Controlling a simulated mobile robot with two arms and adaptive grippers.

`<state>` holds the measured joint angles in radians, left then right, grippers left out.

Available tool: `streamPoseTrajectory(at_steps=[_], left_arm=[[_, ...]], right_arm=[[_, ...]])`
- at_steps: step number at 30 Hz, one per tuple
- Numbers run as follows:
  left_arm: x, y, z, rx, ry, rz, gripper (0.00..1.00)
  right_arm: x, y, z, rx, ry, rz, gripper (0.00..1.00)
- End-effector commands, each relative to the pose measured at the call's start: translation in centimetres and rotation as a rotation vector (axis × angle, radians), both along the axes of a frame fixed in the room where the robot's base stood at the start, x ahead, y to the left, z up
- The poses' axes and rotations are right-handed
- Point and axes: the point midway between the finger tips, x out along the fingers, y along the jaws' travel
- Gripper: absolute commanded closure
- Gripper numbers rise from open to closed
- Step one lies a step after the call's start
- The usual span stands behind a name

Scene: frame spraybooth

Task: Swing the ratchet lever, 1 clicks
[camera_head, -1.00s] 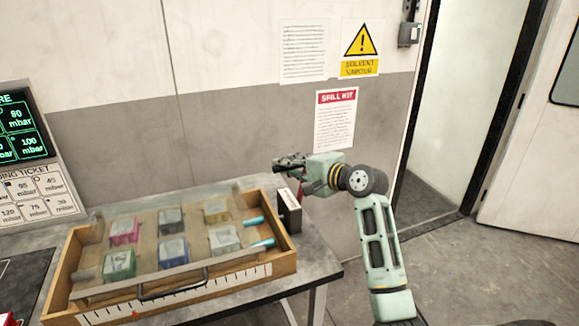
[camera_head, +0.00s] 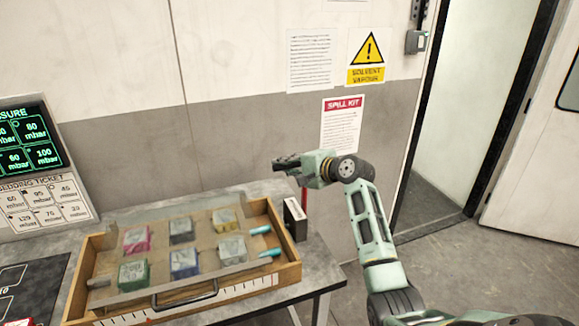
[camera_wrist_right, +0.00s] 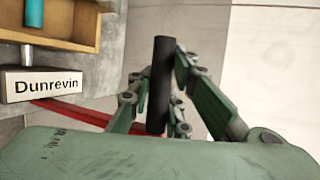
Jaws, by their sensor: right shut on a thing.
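The ratchet unit (camera_head: 295,218) is a dark box with a pale front at the table's right end. In the right wrist view its label plate (camera_wrist_right: 42,83) reads "Dunrevin". A red lever bar (camera_wrist_right: 85,114) runs from it toward my gripper and ends at a black handle (camera_wrist_right: 161,75). The red bar also shows as a thin strip (camera_head: 304,201) below the gripper in the head view. My right gripper (camera_head: 286,162) is shut on the black handle, fingers on both its sides. Its fingertips (camera_wrist_right: 158,92) partly hide the handle's sides. My left gripper is out of view.
A wooden tray (camera_head: 290,272) with several coloured blocks and two teal-tipped rods fills much of the grey table (camera_head: 325,272). A pressure screen (camera_head: 30,143) stands at the left. The wall is behind; open floor (camera_head: 440,265) lies to the right.

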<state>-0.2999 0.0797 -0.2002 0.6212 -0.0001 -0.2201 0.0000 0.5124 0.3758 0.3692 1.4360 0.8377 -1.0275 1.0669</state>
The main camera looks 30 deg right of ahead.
Motion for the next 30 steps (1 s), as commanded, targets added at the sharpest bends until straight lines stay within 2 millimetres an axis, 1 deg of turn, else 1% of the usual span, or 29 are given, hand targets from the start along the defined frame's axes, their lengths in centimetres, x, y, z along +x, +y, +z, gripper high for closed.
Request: streamPoseTrajectory(at_steps=[4, 5, 11, 17, 20, 23, 26, 30], left_arm=[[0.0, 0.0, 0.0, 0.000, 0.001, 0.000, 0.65], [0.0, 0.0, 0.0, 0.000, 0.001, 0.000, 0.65], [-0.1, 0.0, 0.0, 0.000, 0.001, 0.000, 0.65], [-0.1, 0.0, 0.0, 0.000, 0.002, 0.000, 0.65], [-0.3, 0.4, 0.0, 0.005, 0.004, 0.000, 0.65], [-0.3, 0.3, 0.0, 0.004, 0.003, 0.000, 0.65], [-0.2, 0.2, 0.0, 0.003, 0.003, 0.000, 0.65], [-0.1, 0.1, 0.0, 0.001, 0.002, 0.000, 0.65]], right_arm=[[0.0, -0.1, 0.2, -0.006, -0.004, -0.001, 1.00], [0.0, -0.1, 0.2, -0.006, -0.004, -0.001, 0.82], [0.0, -0.1, 0.1, -0.003, -0.002, -0.001, 0.65], [0.0, 0.0, 0.1, -0.001, -0.001, -0.001, 0.65], [-0.1, 0.0, 0.1, -0.001, -0.001, -0.001, 0.65], [-0.6, -0.2, 0.2, -0.001, -0.001, -0.001, 0.65], [-1.8, -0.4, 0.7, -0.004, -0.002, -0.001, 0.65], [-4.6, -0.9, 1.7, -0.006, -0.002, -0.001, 0.65]])
